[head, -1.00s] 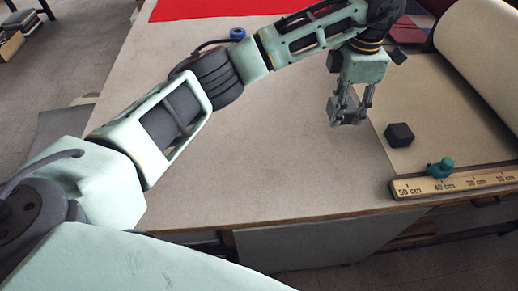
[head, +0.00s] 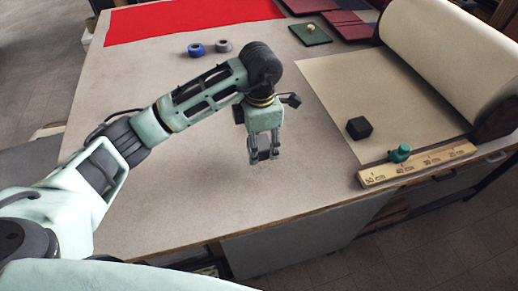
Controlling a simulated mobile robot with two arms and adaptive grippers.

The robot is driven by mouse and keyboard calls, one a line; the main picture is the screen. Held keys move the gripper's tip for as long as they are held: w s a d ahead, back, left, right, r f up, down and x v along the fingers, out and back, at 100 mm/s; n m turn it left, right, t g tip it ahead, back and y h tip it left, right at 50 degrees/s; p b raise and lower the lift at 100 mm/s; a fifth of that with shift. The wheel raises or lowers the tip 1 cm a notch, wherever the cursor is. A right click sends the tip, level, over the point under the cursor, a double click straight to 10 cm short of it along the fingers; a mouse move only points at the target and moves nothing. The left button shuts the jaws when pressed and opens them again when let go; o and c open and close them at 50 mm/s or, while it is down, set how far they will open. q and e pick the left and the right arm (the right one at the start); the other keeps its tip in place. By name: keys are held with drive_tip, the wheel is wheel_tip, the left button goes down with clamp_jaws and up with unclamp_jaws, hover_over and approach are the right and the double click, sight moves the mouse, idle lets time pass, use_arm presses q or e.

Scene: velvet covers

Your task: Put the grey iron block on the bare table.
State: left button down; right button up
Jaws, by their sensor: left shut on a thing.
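My left gripper (head: 264,158) is shut on a small grey block (head: 264,154), which is mostly hidden between the fingers. The gripper points down over the bare grey table (head: 200,190), left of the sheet of beige paper. I cannot tell whether the block touches the table top. A separate dark, nearly black block (head: 359,128) sits on the paper to the right, apart from the gripper. My right gripper is not in view.
A big beige roll (head: 450,50) lies at the right with its sheet (head: 345,85) unrolled. A wooden ruler (head: 418,164) with a green knob (head: 399,153) lies along the sheet's front edge. Red cloth (head: 190,20), blue tape (head: 196,50) and grey tape (head: 224,46) are at the back.

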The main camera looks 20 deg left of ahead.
sight(259, 151)
use_arm(q)
drive_tip(key=shift+s+f+p, duration=0.1)
drive_tip(key=shift+f+p, duration=0.2)
drive_tip(key=shift+f, duration=0.15)
wheel_tip(259, 151, down, 2)
drive_tip(key=shift+f+p, duration=0.1)
drive_tip(key=shift+p, duration=0.35)
drive_tip(key=shift+a+f, duration=0.1)
drive_tip(key=shift+f, duration=0.35)
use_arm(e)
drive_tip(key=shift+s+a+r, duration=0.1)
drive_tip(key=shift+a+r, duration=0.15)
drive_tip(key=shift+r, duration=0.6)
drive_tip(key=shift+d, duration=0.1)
use_arm(q)
drive_tip(key=shift+f, duration=0.1)
drive_tip(key=c, duration=0.9)
unclamp_jaws()
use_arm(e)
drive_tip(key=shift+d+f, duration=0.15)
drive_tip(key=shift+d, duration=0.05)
